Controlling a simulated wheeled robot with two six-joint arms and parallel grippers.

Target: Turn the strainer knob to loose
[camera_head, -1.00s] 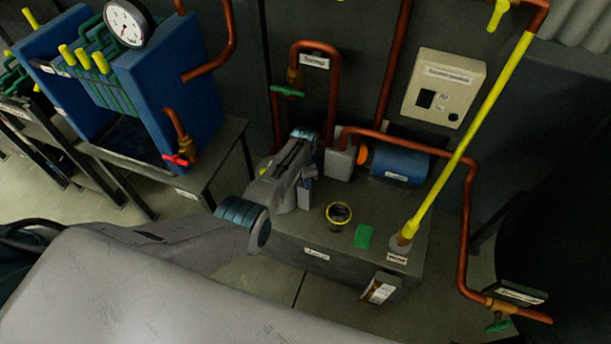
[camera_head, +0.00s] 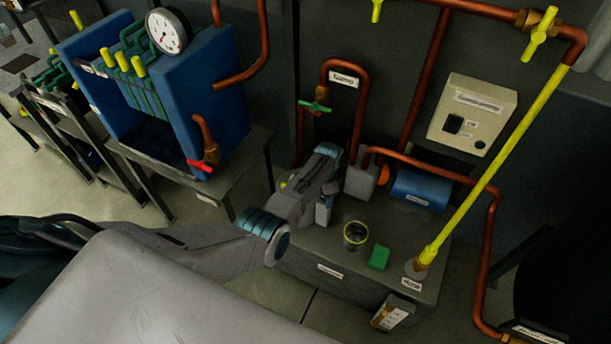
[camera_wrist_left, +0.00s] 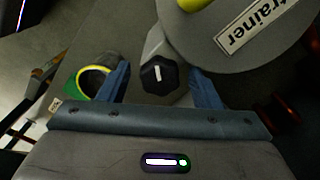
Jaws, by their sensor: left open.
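The mark runs nearly up and down in that picture. A white label (camera_wrist_left: 256,22) reading "trainer", its start cut off, is on the round grey part beyond. My left gripper (camera_wrist_left: 163,82) is open, with one blue finger on each side of the knob. Contact cannot be told. In the head view my left gripper (camera_head: 322,172) is over the grey bench's back left, and hides the knob.
On the grey bench (camera_head: 325,262) stand a yellow-rimmed cup (camera_head: 355,235), a green block (camera_head: 378,257) and a blue motor-like cylinder (camera_head: 421,189). A yellow pole (camera_head: 480,180) slants up at right. Copper pipes run behind. A blue press (camera_head: 222,115) stands at left.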

